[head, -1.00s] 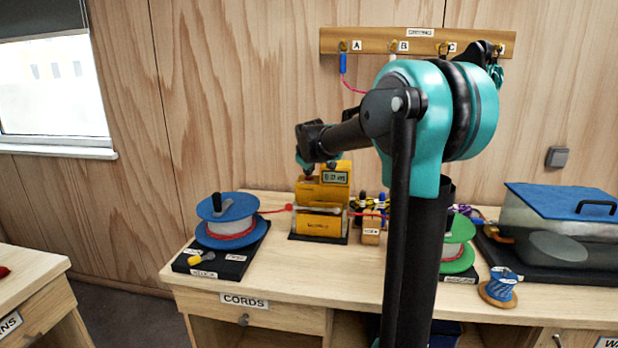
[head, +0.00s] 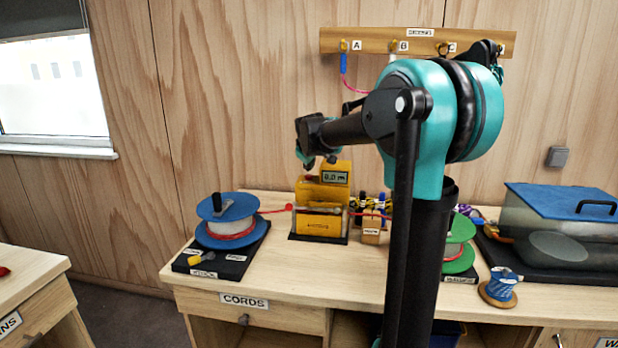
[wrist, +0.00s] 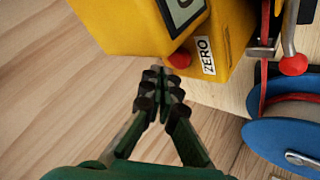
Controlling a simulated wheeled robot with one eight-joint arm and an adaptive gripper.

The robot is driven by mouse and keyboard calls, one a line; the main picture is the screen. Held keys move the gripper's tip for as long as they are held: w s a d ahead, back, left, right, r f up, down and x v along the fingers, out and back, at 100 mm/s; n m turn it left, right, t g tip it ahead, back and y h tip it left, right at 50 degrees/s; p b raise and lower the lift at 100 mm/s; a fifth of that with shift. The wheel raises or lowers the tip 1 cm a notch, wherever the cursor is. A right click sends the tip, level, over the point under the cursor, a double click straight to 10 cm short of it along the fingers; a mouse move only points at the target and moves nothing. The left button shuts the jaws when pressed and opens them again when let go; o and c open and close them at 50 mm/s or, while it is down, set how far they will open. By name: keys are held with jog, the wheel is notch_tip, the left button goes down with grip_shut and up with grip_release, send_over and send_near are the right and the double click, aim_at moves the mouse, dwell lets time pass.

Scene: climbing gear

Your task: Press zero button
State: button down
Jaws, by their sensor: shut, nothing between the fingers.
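The yellow length counter (head: 322,190) stands upright on the bench, and its small display (head: 335,177) seems to read 0.0 m. In the wrist view the red zero button (wrist: 180,58) sits on the yellow housing beside a white ZERO label (wrist: 206,55). My gripper (wrist: 162,92) is shut and empty, its fingertips just short of the button in that view, with a small gap showing. In the head view my gripper (head: 308,162) is above the counter's left part. The counter's display is partly cut off in the wrist view.
A blue cord reel (head: 226,220) stands left of the counter, with red cord running to it. A wooden block (head: 371,230) and a green reel (head: 459,245) stand to the right. A hook rail (head: 385,42) is on the wall behind.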

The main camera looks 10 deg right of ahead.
aim_at(309, 177)
jog(key=shift+r, duration=2.5)
